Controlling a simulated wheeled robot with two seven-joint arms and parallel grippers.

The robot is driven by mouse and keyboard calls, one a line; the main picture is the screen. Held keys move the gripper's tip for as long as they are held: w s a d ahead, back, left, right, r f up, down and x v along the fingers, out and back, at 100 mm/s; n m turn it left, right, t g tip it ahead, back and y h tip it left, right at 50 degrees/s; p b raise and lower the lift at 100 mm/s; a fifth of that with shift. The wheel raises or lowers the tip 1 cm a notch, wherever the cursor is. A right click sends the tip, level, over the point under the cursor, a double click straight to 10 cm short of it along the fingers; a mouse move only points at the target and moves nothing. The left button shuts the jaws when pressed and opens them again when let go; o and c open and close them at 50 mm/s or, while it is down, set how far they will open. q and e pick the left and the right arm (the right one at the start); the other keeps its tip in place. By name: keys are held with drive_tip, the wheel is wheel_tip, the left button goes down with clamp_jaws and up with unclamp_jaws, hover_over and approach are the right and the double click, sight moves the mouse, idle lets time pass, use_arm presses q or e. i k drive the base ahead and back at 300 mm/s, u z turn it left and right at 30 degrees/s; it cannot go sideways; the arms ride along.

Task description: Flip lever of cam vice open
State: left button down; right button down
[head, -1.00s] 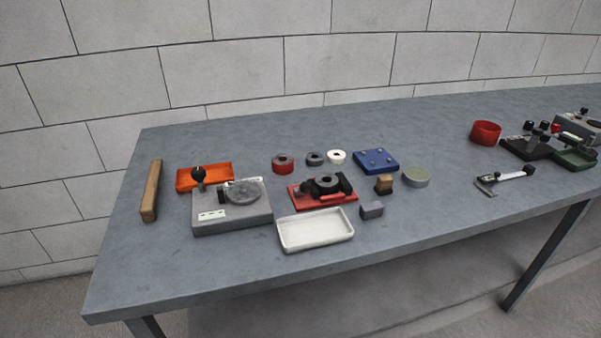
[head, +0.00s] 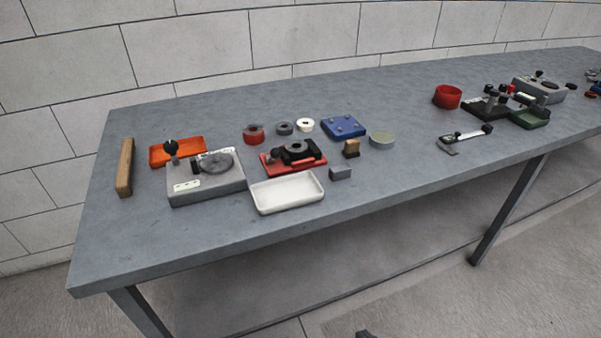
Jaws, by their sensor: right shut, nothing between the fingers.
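The likely cam vice is a red base with black jaws (head: 293,155) around a dark ring, left of the table's middle. A black knob shows at its left end; the lever's exact position is too small to tell. A grey block (head: 206,182) with a round disc and an upright black-knobbed lever stands to its left; I cannot tell for sure which is the vice. Only a small dark tip of my right gripper (head: 365,334) shows at the bottom edge, well below the tabletop and away from both. It is shut and empty. My left gripper is out of view.
A white tray (head: 288,192) lies in front of the red base, with a small grey block (head: 340,173) beside it. An orange tray (head: 178,152), wooden bar (head: 125,167), blue plate (head: 344,127) and several rings surround the fixtures. More fixtures (head: 487,102) stand at right. The front table strip is clear.

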sight(275, 153)
drive_tip(key=z, duration=0.5)
drive_tip(key=k, duration=1.2)
drive_tip(key=z, duration=1.05)
drive_tip(key=i, duration=1.75)
drive_tip(key=u, duration=1.05)
drive_tip(key=i, duration=0.55)
drive_tip(key=u, duration=0.6)
